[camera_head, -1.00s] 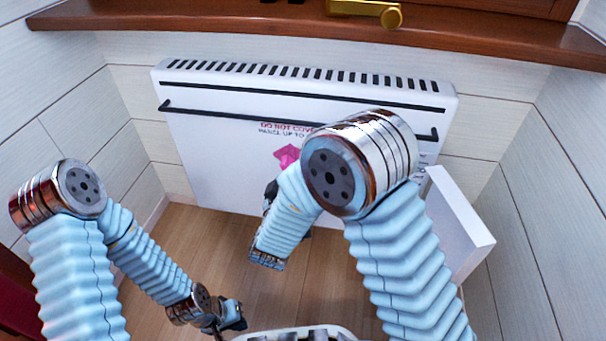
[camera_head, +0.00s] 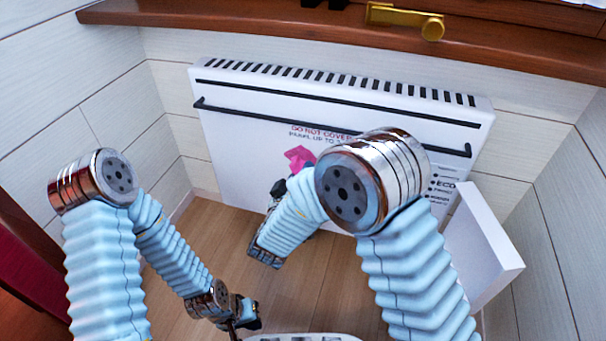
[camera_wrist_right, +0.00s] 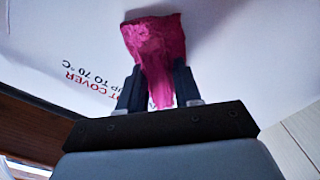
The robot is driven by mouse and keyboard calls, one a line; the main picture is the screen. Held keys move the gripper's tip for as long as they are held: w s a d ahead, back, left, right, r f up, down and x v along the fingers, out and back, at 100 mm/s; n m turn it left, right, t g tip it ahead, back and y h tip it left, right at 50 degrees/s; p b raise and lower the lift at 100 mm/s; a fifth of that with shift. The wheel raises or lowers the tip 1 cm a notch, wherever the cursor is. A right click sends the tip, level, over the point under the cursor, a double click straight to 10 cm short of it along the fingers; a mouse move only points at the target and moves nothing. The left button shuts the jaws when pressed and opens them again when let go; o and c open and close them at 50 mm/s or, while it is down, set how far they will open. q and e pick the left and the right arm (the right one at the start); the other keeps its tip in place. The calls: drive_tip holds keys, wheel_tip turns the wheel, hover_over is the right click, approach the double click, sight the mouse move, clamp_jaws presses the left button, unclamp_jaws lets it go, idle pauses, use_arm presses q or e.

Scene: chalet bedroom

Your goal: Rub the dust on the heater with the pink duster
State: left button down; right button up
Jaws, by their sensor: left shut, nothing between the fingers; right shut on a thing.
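The white heater (camera_head: 240,155) stands against the wall, with black vent slots along its top and a black rail across its front. The pink duster (camera_head: 299,157) is at the heater's front face, below the printed warning text. In the right wrist view the duster (camera_wrist_right: 158,45) is between the fingers of my right gripper (camera_wrist_right: 158,88), and its far end lies at the white panel. My right arm hides most of that gripper in the head view. My left gripper (camera_head: 248,314) is low over the floor, shut and empty, apart from the heater. I cannot make out any dust.
A brown wooden sill (camera_head: 250,28) runs above the heater, with a brass-coloured handle (camera_head: 405,18) on it. A white box-like panel (camera_head: 483,245) stands at the heater's right. Plank walls close in on both sides. The wooden floor (camera_head: 200,245) in front is clear.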

drive_tip(key=shift+v, duration=3)
drive_tip(key=shift+v, duration=1.45)
